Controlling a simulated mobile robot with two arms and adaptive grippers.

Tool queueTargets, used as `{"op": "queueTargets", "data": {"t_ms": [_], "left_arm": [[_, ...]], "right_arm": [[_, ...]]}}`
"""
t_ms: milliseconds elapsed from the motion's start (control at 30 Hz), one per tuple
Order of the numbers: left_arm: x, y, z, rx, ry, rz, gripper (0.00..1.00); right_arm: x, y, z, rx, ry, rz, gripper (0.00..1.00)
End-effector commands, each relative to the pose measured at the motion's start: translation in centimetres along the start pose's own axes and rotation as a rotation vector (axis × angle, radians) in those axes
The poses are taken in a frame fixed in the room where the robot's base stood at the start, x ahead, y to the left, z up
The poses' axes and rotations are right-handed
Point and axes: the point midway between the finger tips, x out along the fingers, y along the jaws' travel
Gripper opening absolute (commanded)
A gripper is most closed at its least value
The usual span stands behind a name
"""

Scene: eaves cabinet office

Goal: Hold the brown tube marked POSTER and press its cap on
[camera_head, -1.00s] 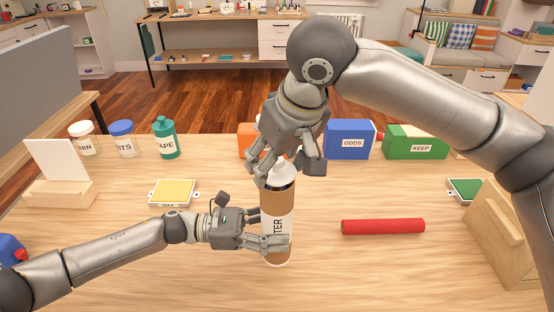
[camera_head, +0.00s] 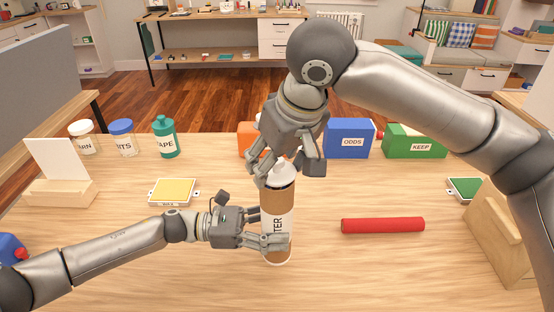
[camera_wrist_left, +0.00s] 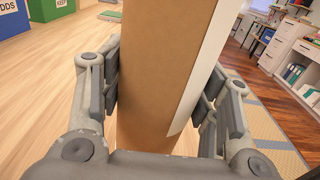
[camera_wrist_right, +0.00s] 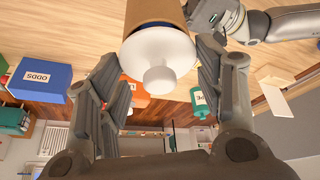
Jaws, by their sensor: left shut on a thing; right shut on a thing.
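The brown tube (camera_head: 279,199) with a white label, partly reading "TER", stands upright on the wooden table. My left gripper (camera_head: 268,229) is shut around its lower half; the left wrist view shows the tube (camera_wrist_left: 150,90) between the fingers. The white cap (camera_wrist_right: 160,55), with a round knob, sits at the tube's top end. A thin dark band shows between cap and tube in the right wrist view.
A red rod (camera_head: 382,225) lies to the right of the tube. A yellow pad (camera_head: 173,191) lies to the left. Jars, a teal bottle (camera_head: 165,138), a blue ODDS box (camera_head: 349,138) and a green KEEP box (camera_head: 412,142) line the back. The table's front is clear.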

Motion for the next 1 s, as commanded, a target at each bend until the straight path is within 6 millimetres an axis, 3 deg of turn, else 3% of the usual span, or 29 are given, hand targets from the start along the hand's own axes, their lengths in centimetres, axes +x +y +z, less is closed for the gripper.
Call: {"op": "queueTargets", "data": {"t_ms": [433,467,633,867,1000], "left_arm": [[0.00,-0.01,-0.01,0.000,0.000,0.000,0.21],[0.00,-0.01,-0.01,0.000,0.000,0.000,0.21],[0.00,-0.01,-0.01,0.000,0.000,0.000,0.21],[0.00,0.00,-0.01,0.000,0.000,0.000,0.21],[0.00,0.00,-0.01,0.000,0.000,0.000,0.21]], "right_arm": [[0.06,-0.01,-0.01,0.000,0.000,0.000,0.51],[0.06,-0.01,-0.01,0.000,0.000,0.000,0.65],[0.06,-0.01,-0.01,0.000,0.000,0.000,0.86],[0.06,-0.01,-0.01,0.000,0.000,0.000,0.86],[0.06,-0.01,0.00,0.000,0.000,0.000,1.00]]}}
